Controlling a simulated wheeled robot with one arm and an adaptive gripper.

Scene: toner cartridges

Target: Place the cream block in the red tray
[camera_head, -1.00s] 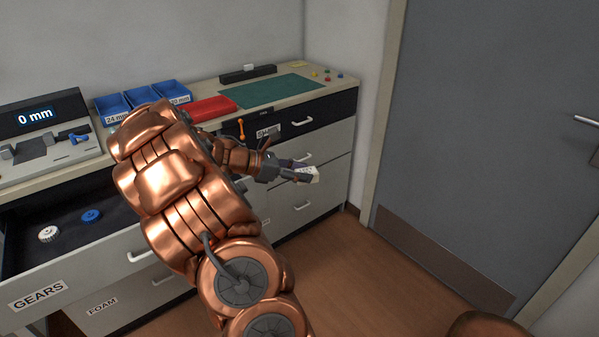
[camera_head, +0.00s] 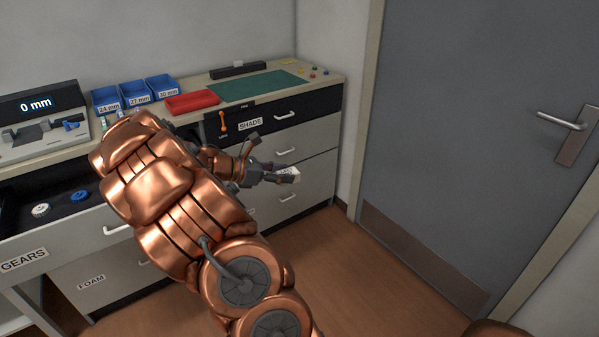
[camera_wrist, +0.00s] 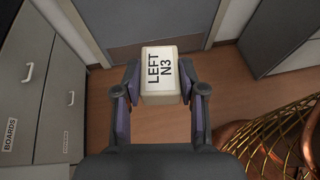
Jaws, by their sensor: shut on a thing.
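The cream block (camera_wrist: 160,90) is in the wrist view, with a label reading "LEFT N3" on its face. My gripper (camera_wrist: 160,98) is shut on it, one finger on each side. In the head view the block (camera_head: 289,172) shows small and pale at the tip of my gripper (camera_head: 283,176), in front of the cabinet drawers and below the counter top. The red tray (camera_head: 192,102) lies on the counter, to the left of and above my gripper. No block shows in it, though my arm is close to its near side.
Blue bins (camera_head: 135,94) stand left of the tray, and a green mat (camera_head: 258,86) lies to its right. A gauge reading 0 mm (camera_head: 40,118) is at far left. The gears drawer (camera_head: 70,208) stands open. A grey door (camera_head: 480,130) is at right.

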